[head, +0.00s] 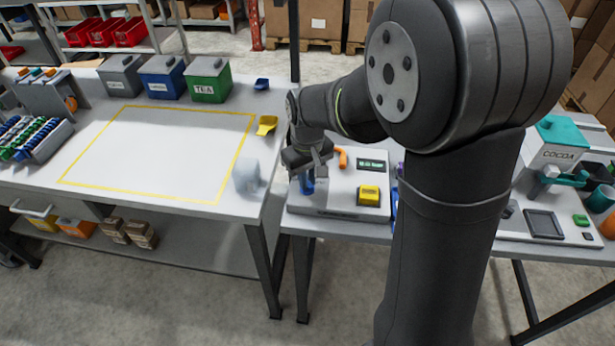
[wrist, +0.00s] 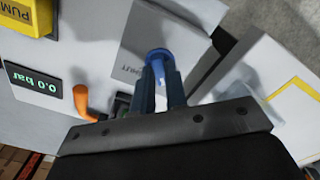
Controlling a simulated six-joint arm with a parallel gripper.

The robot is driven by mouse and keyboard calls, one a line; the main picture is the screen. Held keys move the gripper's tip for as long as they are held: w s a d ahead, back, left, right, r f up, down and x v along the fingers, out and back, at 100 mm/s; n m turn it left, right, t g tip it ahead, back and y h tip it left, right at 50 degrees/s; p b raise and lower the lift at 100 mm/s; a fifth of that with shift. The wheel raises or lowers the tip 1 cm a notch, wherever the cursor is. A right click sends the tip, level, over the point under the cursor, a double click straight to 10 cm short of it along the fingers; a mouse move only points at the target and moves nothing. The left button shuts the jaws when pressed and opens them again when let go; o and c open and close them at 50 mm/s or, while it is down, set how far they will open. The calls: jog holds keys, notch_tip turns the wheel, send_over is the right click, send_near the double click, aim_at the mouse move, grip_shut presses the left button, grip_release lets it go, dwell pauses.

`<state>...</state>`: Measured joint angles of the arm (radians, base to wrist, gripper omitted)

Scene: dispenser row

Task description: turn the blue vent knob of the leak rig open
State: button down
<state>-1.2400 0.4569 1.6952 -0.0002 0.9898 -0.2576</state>
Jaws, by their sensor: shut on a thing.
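The leak rig (head: 336,196) is a pale box on the right-hand bench, left of my arm's column in the head view. Its blue vent knob (wrist: 158,54) stands near the panel edge in the wrist view, with a partly covered label beside it. My gripper (wrist: 162,78) is shut on the knob, one dark blue finger on each side. The rig's display (wrist: 36,82) reads 0.0 bar. The knob's exact angle is hard to tell.
An orange lever (wrist: 82,103) and a yellow pump block (wrist: 28,14) are close by on the rig. The left bench (head: 150,150) has clear room inside a yellow outline. A cocoa dispenser (head: 553,150) stands to the right, beyond my arm.

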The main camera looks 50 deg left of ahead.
jog(key=shift+n, duration=0.5)
jog(key=c, duration=1.4)
grip_release()
jog(key=shift+c, duration=0.2)
notch_tip(320, 180, up, 17)
jog(key=shift+r, duration=0.2)
notch_tip(320, 180, down, 18)
jog(key=shift+r, duration=0.25)
